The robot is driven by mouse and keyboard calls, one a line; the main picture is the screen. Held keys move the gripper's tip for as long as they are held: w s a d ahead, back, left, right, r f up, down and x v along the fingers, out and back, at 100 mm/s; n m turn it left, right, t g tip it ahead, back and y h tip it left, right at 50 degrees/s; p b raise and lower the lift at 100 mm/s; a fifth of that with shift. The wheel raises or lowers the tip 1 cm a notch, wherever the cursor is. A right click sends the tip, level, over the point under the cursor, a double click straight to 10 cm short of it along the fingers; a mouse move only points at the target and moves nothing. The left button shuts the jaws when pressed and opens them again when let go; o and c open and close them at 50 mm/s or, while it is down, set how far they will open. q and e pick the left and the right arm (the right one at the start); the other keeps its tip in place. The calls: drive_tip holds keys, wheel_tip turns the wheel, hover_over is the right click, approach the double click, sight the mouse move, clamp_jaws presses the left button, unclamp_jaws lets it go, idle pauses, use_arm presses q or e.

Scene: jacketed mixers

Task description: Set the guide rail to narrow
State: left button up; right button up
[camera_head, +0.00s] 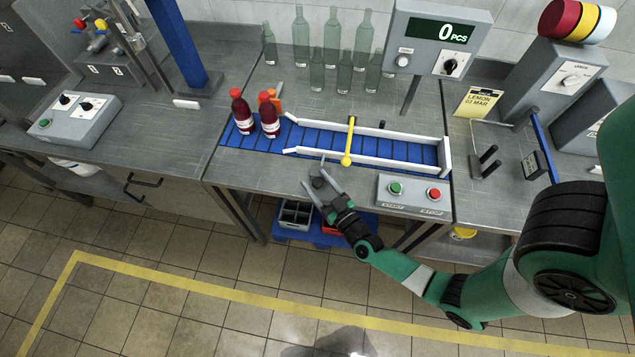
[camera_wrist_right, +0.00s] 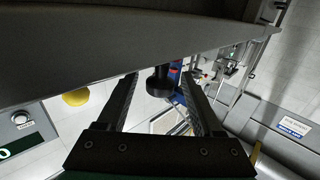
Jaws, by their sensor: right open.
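The guide rail shows as two white rails (camera_head: 375,165) along the right part of the blue slatted conveyor (camera_head: 408,151). A yellow bar (camera_head: 349,140) with a ball at its near end crosses over them. A small dark knob (camera_head: 318,182) is at the front edge of the bench, left of the start/stop box. My right gripper (camera_head: 313,173) is open there, its fingers on either side of the knob. In the right wrist view a black round knob (camera_wrist_right: 158,82) is between the open fingers (camera_wrist_right: 156,92), apparently apart from both. My left gripper is not in view.
Two dark red bottles (camera_head: 269,122) stand on the conveyor's left end. The start/stop box (camera_head: 413,194) is right of my right gripper. A counter display (camera_head: 440,38) and several empty glass bottles (camera_head: 332,42) stand behind.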

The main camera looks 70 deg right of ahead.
clamp_jaws()
idle(1.3)
